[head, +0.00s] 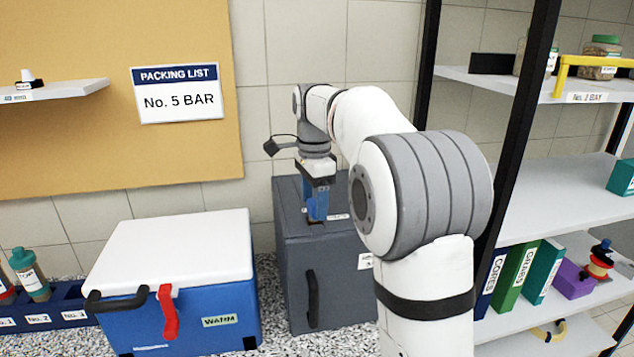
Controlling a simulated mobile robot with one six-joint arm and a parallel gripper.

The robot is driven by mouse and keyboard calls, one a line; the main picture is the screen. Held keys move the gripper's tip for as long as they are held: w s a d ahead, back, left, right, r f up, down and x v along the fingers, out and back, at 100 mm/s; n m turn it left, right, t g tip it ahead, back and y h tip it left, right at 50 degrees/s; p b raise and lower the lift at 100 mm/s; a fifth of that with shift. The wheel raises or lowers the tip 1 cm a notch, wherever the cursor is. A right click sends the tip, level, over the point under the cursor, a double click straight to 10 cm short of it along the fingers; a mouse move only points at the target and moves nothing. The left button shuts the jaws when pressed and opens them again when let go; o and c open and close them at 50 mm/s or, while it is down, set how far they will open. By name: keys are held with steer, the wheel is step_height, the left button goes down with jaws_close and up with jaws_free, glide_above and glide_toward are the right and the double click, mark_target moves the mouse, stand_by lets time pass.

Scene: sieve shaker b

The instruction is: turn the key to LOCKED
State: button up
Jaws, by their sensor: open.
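My gripper (316,217) points straight down over the top of the dark grey cabinet (290,245). Its blue fingers end at or just above the cabinet top, and the gap between them is hard to make out from this angle. No key can be made out; the fingers cover the spot beneath them. Small white labels lie on the cabinet top on both sides of the fingers, one of them (339,216) to the right. Their words are too small to read. My arm hides the cabinet's right side.
A blue cool box (190,310) with a white lid and red latch stands left of the cabinet. A black-framed shelf (535,215) with binders is at the right. A wall shelf (60,92) and a packing list sign (178,93) are at the left.

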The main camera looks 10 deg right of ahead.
steer(key=shift+f, duration=0.65)
steer(key=c, duration=1)
steer(key=m+p, duration=0.1)
steer(key=m, duration=0.3)
steer(key=shift+r, duration=0.15)
steer(key=shift+c, duration=0.2)
steer(key=m+p, duration=0.1)
steer(key=m, duration=0.5)
steer(key=shift+p, duration=0.35)
steer(key=o, duration=1)
steer(key=shift+o, duration=0.2)
